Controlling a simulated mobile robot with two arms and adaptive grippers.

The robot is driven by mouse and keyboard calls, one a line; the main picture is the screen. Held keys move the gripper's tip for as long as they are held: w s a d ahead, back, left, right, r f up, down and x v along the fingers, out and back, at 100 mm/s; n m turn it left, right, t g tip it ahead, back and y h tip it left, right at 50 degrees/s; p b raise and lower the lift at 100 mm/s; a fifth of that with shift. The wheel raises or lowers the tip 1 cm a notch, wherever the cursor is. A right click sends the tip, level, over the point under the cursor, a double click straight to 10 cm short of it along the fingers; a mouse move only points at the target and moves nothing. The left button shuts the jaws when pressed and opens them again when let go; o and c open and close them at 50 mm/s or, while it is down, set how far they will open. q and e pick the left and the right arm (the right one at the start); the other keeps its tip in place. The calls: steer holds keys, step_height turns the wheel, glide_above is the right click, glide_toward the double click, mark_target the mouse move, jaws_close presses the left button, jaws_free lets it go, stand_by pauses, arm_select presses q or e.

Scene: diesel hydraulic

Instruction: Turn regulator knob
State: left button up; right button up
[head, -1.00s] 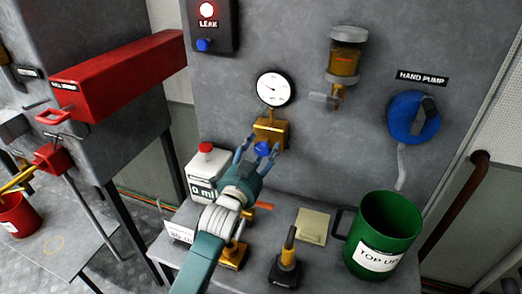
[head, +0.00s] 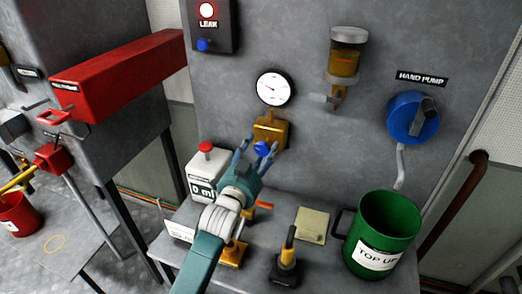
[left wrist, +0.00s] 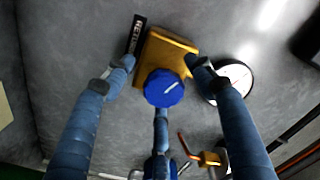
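The blue regulator knob (head: 262,149) sits on the lower front of a gold regulator block (head: 270,132) on the grey panel. In the left wrist view the knob (left wrist: 164,88) faces me with a white pointer line, and the gold block (left wrist: 170,50) is behind it. My left gripper (head: 256,153) is open with its fingers spread around the knob. In the left wrist view, gaps show between the knob and the two side fingers; whether the lower middle finger touches it I cannot tell. My right gripper is out of view.
A round white gauge (head: 273,88) is above the block. A blue hand pump wheel (head: 407,117) is at the right.

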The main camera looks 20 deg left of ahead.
arm_select(q)
steer(key=shift+s+d+r, duration=0.1)
steer(key=shift+s, duration=0.15)
steer(key=s, duration=1.1)
steer(key=shift+s+a, duration=0.25)
steer(key=shift+a, duration=0.1)
